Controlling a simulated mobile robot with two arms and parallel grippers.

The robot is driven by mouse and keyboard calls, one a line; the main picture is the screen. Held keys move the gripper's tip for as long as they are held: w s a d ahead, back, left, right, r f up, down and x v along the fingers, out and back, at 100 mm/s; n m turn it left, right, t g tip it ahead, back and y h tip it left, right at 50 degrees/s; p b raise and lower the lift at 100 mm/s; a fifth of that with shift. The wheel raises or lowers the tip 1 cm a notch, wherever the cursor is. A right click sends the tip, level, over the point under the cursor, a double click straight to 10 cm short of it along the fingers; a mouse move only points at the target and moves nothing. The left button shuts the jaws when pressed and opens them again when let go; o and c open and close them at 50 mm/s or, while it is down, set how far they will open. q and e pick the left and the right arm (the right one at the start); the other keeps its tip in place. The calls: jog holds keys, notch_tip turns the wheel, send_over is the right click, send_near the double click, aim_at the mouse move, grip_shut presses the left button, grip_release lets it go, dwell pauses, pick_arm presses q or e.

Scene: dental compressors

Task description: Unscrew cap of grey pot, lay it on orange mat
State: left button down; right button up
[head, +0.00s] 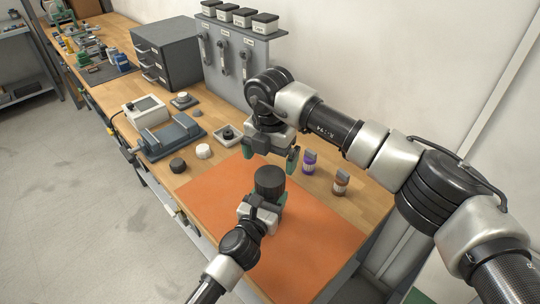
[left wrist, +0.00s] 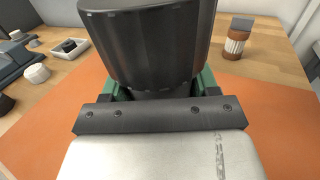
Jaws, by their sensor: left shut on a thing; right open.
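The grey pot (left wrist: 155,94) is over the orange mat (head: 310,235), its body mostly hidden by my left gripper. Its dark ribbed cap (head: 269,178) is on top and fills the upper middle of the left wrist view (left wrist: 148,45). My left gripper (head: 266,202) is shut on the pot just below the cap, with a green finger on each side in the left wrist view (left wrist: 158,88). I cannot tell whether the pot touches the mat. My right gripper (head: 270,155) is open and empty, fingers pointing down, just beyond the cap and apart from it in the picture.
A purple bottle (head: 309,162) and a brown bottle (head: 341,182) stand beyond the mat. A white knob (head: 203,151), a black knob (head: 178,165) and a grey cradle (head: 172,137) are to the left. A drawer box (head: 168,54) stands behind. The mat's right part is clear.

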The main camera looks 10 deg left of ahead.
aim_at(270, 175)
jog(key=m, duration=0.3)
jog(key=shift+f+m, duration=0.2)
jog(key=shift+m, duration=0.1)
notch_tip(270, 175, down, 8)
jog(key=shift+r, duration=0.15)
